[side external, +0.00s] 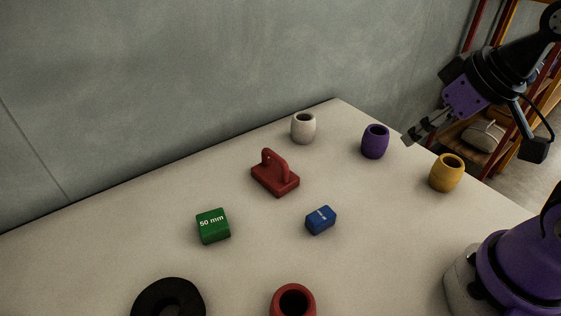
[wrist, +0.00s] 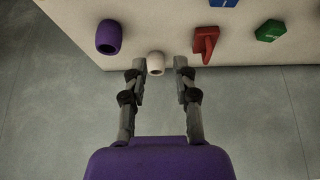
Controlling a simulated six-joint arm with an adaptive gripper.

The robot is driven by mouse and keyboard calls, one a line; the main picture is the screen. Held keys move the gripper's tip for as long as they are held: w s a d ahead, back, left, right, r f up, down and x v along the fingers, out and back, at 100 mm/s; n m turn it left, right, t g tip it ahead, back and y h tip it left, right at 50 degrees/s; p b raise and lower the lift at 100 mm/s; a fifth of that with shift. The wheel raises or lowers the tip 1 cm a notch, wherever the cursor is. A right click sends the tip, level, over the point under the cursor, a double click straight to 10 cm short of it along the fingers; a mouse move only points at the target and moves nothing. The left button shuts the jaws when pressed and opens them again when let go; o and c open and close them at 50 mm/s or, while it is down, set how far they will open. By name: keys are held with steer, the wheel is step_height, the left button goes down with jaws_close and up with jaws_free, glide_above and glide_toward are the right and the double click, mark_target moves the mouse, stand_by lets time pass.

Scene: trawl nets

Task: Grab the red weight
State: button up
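The red weight (side external: 275,178) is a flat block with a loop handle on top, standing on the table in the side external view. It also shows in the wrist view (wrist: 204,44), right of and beyond the fingertips. My gripper (side external: 410,137) is above the table's right side in the side external view, well apart from the weight. In the wrist view my gripper (wrist: 158,66) has its two fingers spread, with nothing held between them. A white cup (wrist: 156,62) shows between the fingertips, farther off.
The table (side external: 110,244) also bears the white cup (side external: 303,128), a purple cup (side external: 375,141), a yellow cup (side external: 446,172), a green block (side external: 213,225), a blue block (side external: 320,220), a red cup (side external: 293,301) and a black ring (side external: 150,298). A grey wall (side external: 180,80) stands behind.

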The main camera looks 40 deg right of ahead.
steer(key=g+y, duration=0.3)
steer(key=y, duration=0.4)
glide_toward(274, 154)
steer(key=shift+n, duration=0.4)
steer(key=x, duration=1)
steer(key=shift+f, duration=0.4)
jaws_close()
